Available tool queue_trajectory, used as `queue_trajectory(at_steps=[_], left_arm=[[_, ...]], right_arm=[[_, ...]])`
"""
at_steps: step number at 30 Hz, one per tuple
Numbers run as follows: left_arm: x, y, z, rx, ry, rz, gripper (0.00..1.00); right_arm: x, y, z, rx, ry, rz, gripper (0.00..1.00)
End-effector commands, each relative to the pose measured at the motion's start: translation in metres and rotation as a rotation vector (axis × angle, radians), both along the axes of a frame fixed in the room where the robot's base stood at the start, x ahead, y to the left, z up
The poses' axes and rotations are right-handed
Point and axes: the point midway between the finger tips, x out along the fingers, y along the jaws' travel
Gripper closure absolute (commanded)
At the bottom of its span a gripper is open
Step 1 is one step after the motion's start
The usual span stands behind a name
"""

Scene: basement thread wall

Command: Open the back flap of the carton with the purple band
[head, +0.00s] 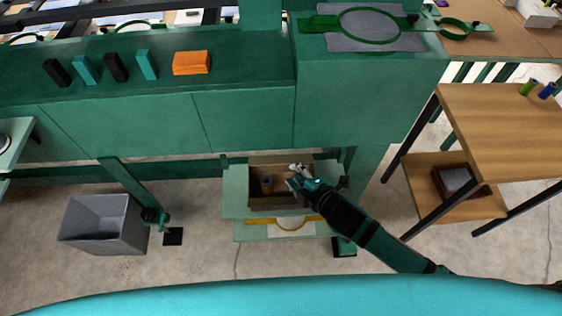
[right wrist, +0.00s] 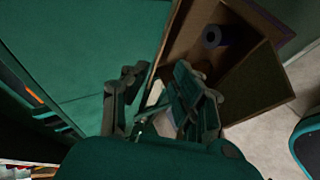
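A brown open-topped carton (head: 259,203) stands on a low green shelf under the green bench in the head view. A small dark spool lies inside it. The carton (right wrist: 255,90) also fills the upper right of the right wrist view, with the spool (right wrist: 212,37) inside and a purplish strip along its far edge. My right gripper (head: 296,179) is at the carton's right side, over its rim. In the right wrist view its fingers (right wrist: 156,92) are spread, with a pale edge between them; I cannot tell whether they touch the carton. My left gripper is out of view.
The green bench (head: 245,120) overhangs close behind the carton. A grey bin (head: 95,225) stands on the floor at left. A wooden table (head: 510,115) with a lower shelf stands at right. An orange block (head: 191,63) lies on the bench ledge.

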Motion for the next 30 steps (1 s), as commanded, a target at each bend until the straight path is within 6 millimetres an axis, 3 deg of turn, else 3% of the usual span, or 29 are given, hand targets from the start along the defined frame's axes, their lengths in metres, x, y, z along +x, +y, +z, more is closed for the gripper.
queue_trajectory(at_steps=[6, 13, 27, 30], left_arm=[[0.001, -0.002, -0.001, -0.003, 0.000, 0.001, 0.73], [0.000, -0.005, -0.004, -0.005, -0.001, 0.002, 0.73], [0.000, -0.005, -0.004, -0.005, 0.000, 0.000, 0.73], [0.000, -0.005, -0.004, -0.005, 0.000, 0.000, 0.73]], right_arm=[[0.038, 0.019, -0.025, 0.001, -0.001, -0.002, 0.73], [0.064, 0.032, -0.045, 0.001, 0.002, -0.002, 0.73], [0.073, 0.037, -0.051, 0.000, 0.001, 0.000, 0.73], [0.073, 0.037, -0.051, 0.000, 0.001, 0.000, 0.86]])
